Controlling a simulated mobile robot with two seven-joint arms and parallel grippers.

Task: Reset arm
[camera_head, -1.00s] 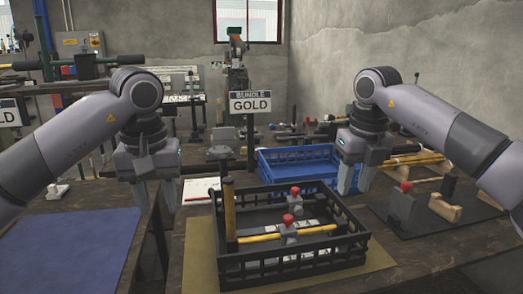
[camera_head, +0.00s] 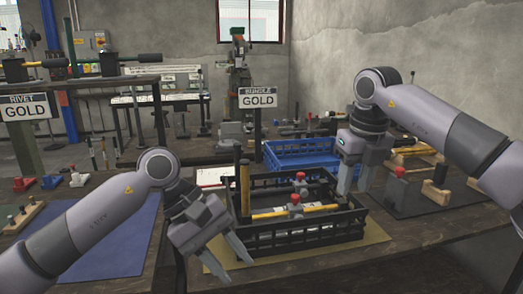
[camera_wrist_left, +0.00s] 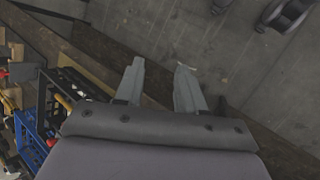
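My left gripper (camera_head: 240,270) is low in front of the near left corner of the black crate (camera_head: 310,240) in the head view. Its fingers are apart and point down to the right; the left wrist view (camera_wrist_left: 158,88) shows nothing between them. My right gripper (camera_head: 355,187) hangs pointing down by the crate's right rear side, its fingers apart with nothing seen between them. The crate stands on a tan mat (camera_head: 375,232) and holds yellow-handled tools (camera_head: 245,190) and grey pieces with red knobs (camera_head: 295,200).
A blue crate (camera_head: 300,153) stands behind the black one, below a BUNDLE GOLD sign (camera_head: 257,98). A dark mat with tools (camera_head: 425,196) lies at the right. A blue mat (camera_head: 135,215) at the left is largely bare, partly behind my left arm.

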